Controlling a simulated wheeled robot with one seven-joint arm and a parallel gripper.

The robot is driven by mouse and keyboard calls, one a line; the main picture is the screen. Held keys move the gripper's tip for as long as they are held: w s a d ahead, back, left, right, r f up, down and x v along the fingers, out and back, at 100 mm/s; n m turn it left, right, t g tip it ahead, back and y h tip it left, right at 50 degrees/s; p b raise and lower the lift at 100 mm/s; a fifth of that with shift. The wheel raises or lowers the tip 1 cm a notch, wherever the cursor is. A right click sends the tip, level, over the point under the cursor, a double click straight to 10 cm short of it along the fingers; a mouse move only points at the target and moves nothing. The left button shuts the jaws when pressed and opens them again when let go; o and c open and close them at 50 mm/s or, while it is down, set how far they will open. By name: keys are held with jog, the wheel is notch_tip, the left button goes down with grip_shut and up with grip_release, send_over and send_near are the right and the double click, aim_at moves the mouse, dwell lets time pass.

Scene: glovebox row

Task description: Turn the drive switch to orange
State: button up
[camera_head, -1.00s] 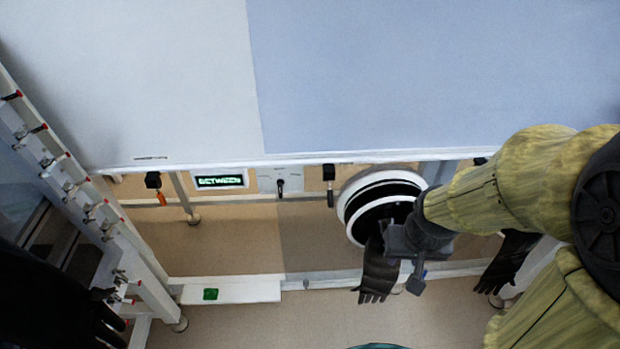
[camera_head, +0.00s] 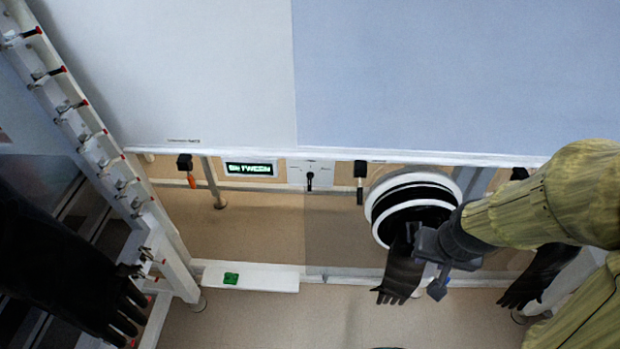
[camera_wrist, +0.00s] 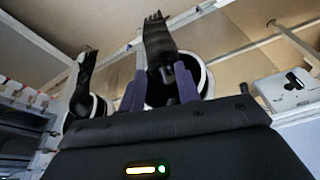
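The drive switch (camera_head: 309,180) is a black lever on a small pale panel under the hood's front edge, and the lever points down in the head view. A switch panel with a black lever (camera_wrist: 293,80) also shows at the right of the wrist view. A display (camera_head: 249,169) left of the switch reads "BETWEEN" in green. My gripper (camera_head: 438,278) is right of and below the switch in the head view, in front of a round glove port. In the wrist view my gripper (camera_wrist: 160,72) has its two fingers apart, with nothing clearly held between them.
A black glove (camera_head: 401,272) hangs from the white-ringed port (camera_head: 416,188) beside my gripper. An orange-tipped hanging piece (camera_head: 190,178) and a black one (camera_head: 360,180) flank the switch and display. A white ledge (camera_head: 265,279) carries a green piece (camera_head: 231,279). A valve rack (camera_head: 101,150) stands left.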

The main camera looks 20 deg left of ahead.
aim_at(309, 180)
jog(key=w+a+f+t+b, duration=0.1)
jog(key=w+a+f+t, duration=0.2)
jog(key=a+f, duration=0.35)
jog(key=w+a+f+t+b, duration=0.1)
jog(key=w+a+f+t, duration=0.2)
jog(key=a, duration=0.6)
jog(key=s+a+r+n+t+y+b, duration=0.1)
jog(key=s+a+r+t+y, duration=0.1)
jog(key=a+t, duration=0.2)
jog(key=s+a+r+n+t+y, duration=0.2)
jog(key=a+r+t, duration=0.1)
jog(key=a, duration=0.4)
jog(key=shift+s+a+r+t+b, duration=0.15)
jog(key=shift+s+a+t+b, duration=0.1)
jog(key=shift+s+t+b, duration=0.25)
jog(key=shift+w, duration=0.3)
jog(key=x, duration=1.7)
jog(key=shift+w+r, duration=0.1)
jog(key=shift+r, duration=0.1)
grip_shut()
